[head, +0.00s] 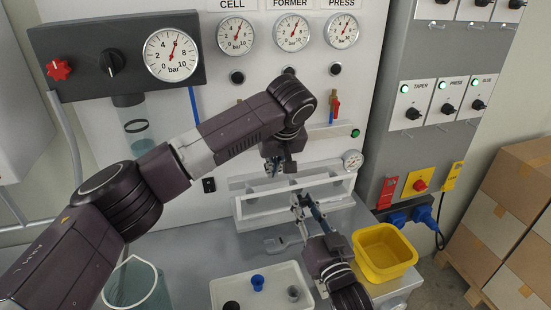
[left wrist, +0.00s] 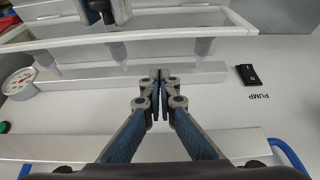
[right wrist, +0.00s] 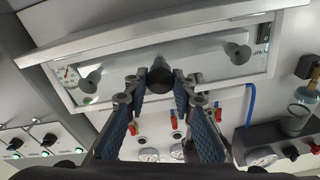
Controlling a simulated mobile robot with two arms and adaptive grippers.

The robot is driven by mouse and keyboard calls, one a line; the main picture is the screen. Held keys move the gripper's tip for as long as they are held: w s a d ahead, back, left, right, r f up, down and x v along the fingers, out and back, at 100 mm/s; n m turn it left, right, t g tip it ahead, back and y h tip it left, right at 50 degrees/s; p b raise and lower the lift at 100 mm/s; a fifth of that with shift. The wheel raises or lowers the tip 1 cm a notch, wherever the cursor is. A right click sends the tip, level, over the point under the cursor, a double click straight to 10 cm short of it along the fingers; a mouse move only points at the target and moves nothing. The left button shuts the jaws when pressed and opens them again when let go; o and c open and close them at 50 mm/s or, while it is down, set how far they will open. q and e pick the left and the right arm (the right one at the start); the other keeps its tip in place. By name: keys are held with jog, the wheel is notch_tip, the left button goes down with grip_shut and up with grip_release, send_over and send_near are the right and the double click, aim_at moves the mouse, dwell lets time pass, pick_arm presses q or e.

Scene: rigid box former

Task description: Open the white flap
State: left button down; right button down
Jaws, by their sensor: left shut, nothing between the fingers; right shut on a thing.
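The white flap (head: 246,212) is a long pale frame with a see-through window, low on the white machine front above the worktop. It fills the upper part of the right wrist view (right wrist: 130,45), tilted across it. My right gripper (head: 299,201) reaches up from below and is shut on a dark round knob (right wrist: 160,75) at the flap. My left gripper (head: 280,165) is above and behind the flap, close to the machine front, shut and empty. In the left wrist view its fingertips (left wrist: 160,76) meet, with the flap's frame (left wrist: 190,28) beyond them.
A pressure gauge (head: 352,160) sits right of the flap. A white tray (head: 232,290) with small parts and a yellow bin (head: 385,253) stand on the worktop. A clear blue-green container (head: 138,285) stands at lower left. A black pump switch (left wrist: 248,75) is beside my left gripper.

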aim_at(279, 189)
pick_arm(q)
jog(key=shift+s+d+f, duration=0.1)
jog(key=shift+s+d, duration=0.1)
jog(key=shift+s, duration=0.4)
jog(key=shift+s+d+f, duration=0.1)
jog(key=shift+s+d, duration=0.1)
jog(key=shift+s, duration=0.45)
jog(key=shift+s+d+f, duration=0.1)
jog(key=shift+s+d, duration=0.1)
jog(key=shift+s, duration=0.4)
